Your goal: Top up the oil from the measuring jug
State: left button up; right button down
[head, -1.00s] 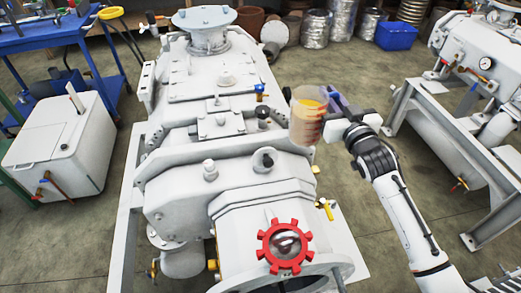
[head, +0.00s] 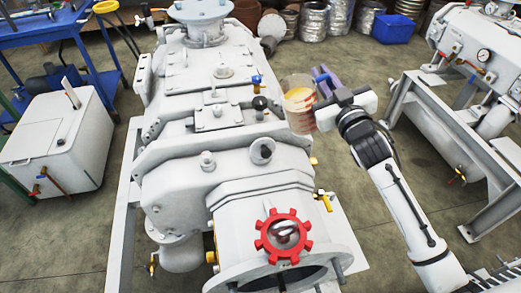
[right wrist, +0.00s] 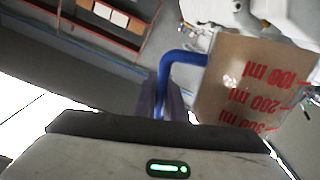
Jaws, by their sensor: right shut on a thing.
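The measuring jug (head: 299,112) is clear, with amber oil inside and a blue handle. It is held in the air above the right side of the white pump (head: 240,185), tilted slightly. Its red ml marks show in the right wrist view (right wrist: 250,85). My right gripper (head: 326,84) is shut on the jug's handle, to the right of the jug; one finger shows beside the handle in the wrist view. A short stubby fitting with a dark round end (head: 262,150) stands on the pump, below and left of the jug. My left gripper is out of view.
A white tank (head: 55,150) and a blue trolley (head: 60,38) stand at the left. A second machine on a grey frame (head: 425,130) stands at the right. Metal drums and a blue bin (head: 393,29) are at the back.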

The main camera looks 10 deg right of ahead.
aim_at(301, 76)
jog(key=shift+s+a+r+n+t+b, duration=0.15)
jog(key=shift+a+r+n+b, duration=0.3)
jog(key=shift+a+n, duration=0.35)
jog(key=shift+s+a+r+n+t+b, duration=0.15)
jog(key=shift+a+r+n+b, duration=0.25)
jog(key=shift+a+n, duration=0.35)
jog(key=shift+s+a+f+n+y+b, duration=0.1)
jog(key=shift+a+f+n+y+b, duration=0.15)
jog(key=shift+a+n+b, duration=0.3)
jog(key=shift+s+a+r+n+y, duration=0.15)
jog(key=shift+a+r+n+y, duration=0.15)
jog(key=shift+a+n, duration=0.5)
jog(key=shift+s+a+r+n+t+b, duration=0.15)
jog(key=shift+a+n+b, duration=0.1)
jog(key=shift+n, duration=0.35)
jog(key=shift+w+a+n+t+b, duration=0.15)
jog(key=shift+n+b, duration=0.1)
jog(key=shift+n, duration=0.35)
dwell(3.9)
